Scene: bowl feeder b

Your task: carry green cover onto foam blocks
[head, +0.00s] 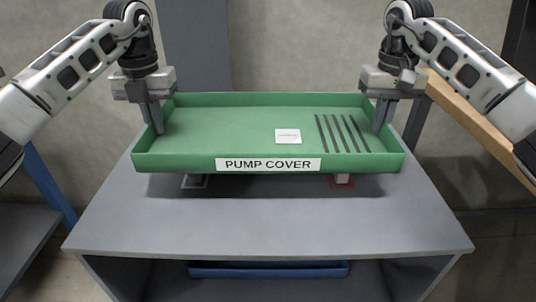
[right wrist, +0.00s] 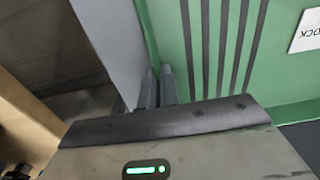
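The green cover (head: 220,122) is a shallow tray-like piece labelled PUMP COVER, level above the grey table in the head view. My left gripper (head: 155,118) is shut on its left wall. My right gripper (head: 380,115) is shut on its right wall; in the right wrist view, its fingers (right wrist: 159,85) straddle the green wall closely. Below the cover's front edge, a small pale block (head: 343,179) shows at a red outline on the right. A grey outlined spot (head: 195,182) shows on the left. The rest of the space beneath is hidden by the cover.
The grey table (head: 270,225) is clear in front of the cover. A blue tray (head: 268,270) sits below the tabletop. A wooden beam (head: 480,125) runs behind my right arm, and a blue post (head: 48,185) stands at left.

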